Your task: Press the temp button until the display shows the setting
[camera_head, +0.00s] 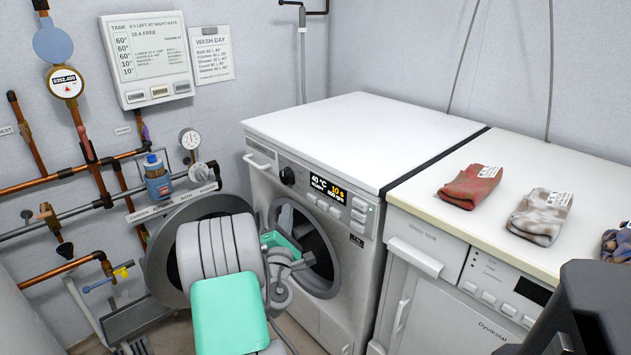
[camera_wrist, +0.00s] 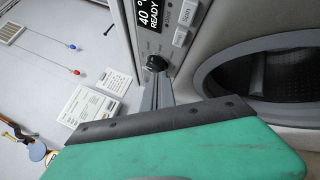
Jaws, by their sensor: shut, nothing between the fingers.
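The white washing machine (camera_head: 330,140) stands in the middle of the head view. Its lit display (camera_head: 327,187) reads 40 °C and, in the wrist view, "40 °" and READY (camera_wrist: 148,15). Several pale buttons (camera_head: 360,203) sit beside the display. My arm hides the fingertips in the head view.
A WASH DAY sheet (camera_head: 212,54) and a tank panel (camera_head: 150,58) hang on the wall. Copper pipes and gauges (camera_head: 190,139) are at left. A second machine (camera_head: 455,270) at right carries folded cloths (camera_head: 470,187). The white machine's top is clear.

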